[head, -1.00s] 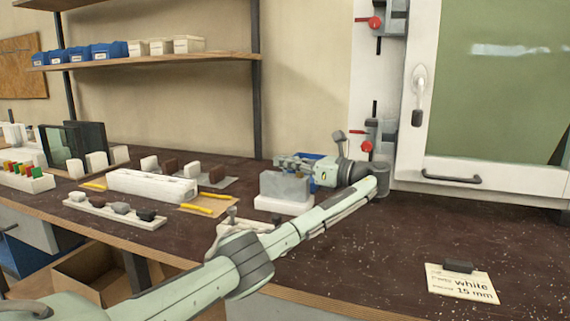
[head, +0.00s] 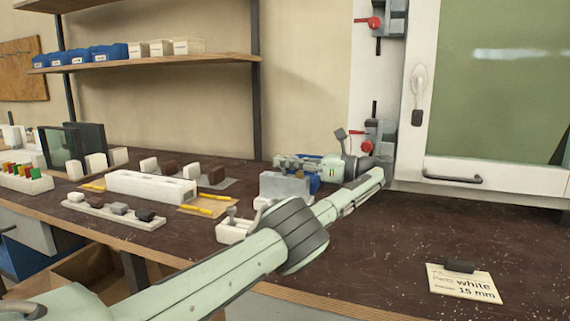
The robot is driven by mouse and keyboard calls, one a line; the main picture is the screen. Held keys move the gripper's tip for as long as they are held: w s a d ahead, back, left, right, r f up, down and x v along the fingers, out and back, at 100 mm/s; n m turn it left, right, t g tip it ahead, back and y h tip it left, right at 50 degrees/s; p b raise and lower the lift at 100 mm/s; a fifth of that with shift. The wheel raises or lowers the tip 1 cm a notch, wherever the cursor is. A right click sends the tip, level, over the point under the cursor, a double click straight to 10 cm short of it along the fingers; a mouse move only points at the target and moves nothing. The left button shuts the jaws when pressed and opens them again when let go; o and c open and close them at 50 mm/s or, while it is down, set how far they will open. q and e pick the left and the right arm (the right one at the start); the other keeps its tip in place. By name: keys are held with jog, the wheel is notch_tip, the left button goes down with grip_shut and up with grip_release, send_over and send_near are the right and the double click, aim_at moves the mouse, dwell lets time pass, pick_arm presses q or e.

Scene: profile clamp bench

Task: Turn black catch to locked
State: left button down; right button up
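I cannot tell for certain which part is the black catch. A grey clamp unit with a red knob (head: 367,147) and a black rod sits on the white post left of the window, partly hidden by my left arm. My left gripper (head: 283,162) points left above the back of the bench, beside a grey block (head: 283,186). Its fingers are small and seen side-on, so their opening is unclear. My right gripper is not in view.
A white-framed window (head: 412,150) with a handle stands at right. A card reading "white 15 mm" (head: 462,284) lies on the bench. A white profile (head: 150,187), yellow rods and a strip with several caps (head: 113,218) lie at left. The right bench is mostly clear.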

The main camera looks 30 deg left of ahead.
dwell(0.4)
pick_arm(q)
jog(key=c, duration=1.8)
grip_release()
jog(key=shift+a, duration=0.1)
jog(key=shift+o, duration=0.2)
jog(key=shift+r, duration=0.1)
notch_tip(320, 180, up, 10)
jog(key=shift+f, duration=0.1)
